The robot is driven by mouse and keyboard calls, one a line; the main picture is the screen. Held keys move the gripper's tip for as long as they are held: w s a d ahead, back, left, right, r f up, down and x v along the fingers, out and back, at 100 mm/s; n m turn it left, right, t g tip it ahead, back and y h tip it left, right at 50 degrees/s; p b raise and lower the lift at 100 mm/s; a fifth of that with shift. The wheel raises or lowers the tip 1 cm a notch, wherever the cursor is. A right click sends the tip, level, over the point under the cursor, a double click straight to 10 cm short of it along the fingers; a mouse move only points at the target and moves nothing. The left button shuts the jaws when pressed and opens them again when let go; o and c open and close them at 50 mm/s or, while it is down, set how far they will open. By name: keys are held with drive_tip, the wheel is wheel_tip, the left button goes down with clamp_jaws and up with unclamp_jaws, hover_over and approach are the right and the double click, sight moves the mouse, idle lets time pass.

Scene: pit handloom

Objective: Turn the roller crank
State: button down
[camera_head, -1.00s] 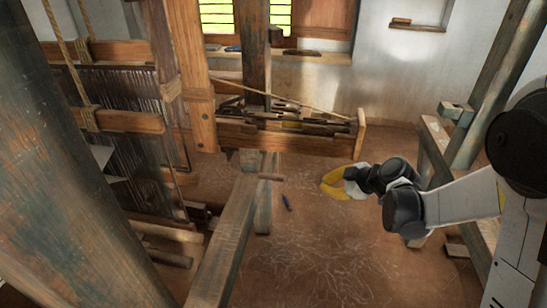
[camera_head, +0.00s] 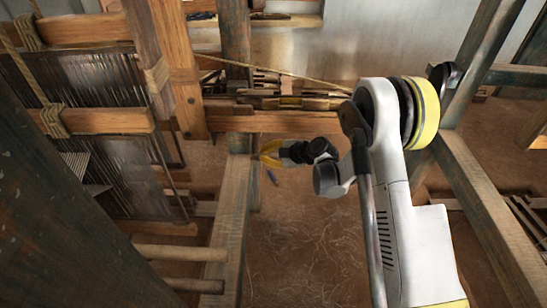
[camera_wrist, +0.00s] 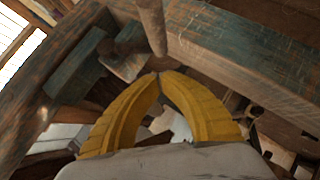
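My gripper (camera_head: 265,155) has yellow fingers and hangs beside the loom's weathered frame beam, low in the middle of the head view. In the wrist view my gripper (camera_wrist: 159,75) has its two fingertips together, with nothing seen between them. A round wooden peg (camera_wrist: 151,26), which looks like the roller crank's handle, points down toward the fingertips from the top of the wrist view. Its end is close to the tips; I cannot tell whether they touch. The rest of the crank is not clear, and the peg is not distinguishable in the head view.
The weathered frame beam (camera_head: 230,215) runs along the left of my arm, and crosses the wrist view at upper right. Warp threads (camera_head: 85,80) stand at left. A bench frame (camera_head: 480,195) is at right. The floor between is open.

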sight(258, 156)
drive_tip(key=shift+w+a+f+b, duration=0.3)
drive_tip(key=shift+w+f+b, duration=0.2)
drive_tip(key=shift+w+f, duration=0.45)
drive_tip(key=shift+w+a+f+b, duration=0.25)
drive_tip(key=shift+w+f+b, duration=0.25)
drive_tip(key=shift+w+f, duration=0.4)
drive_tip(key=shift+f, duration=0.1)
drive_tip(key=shift+f, duration=0.3)
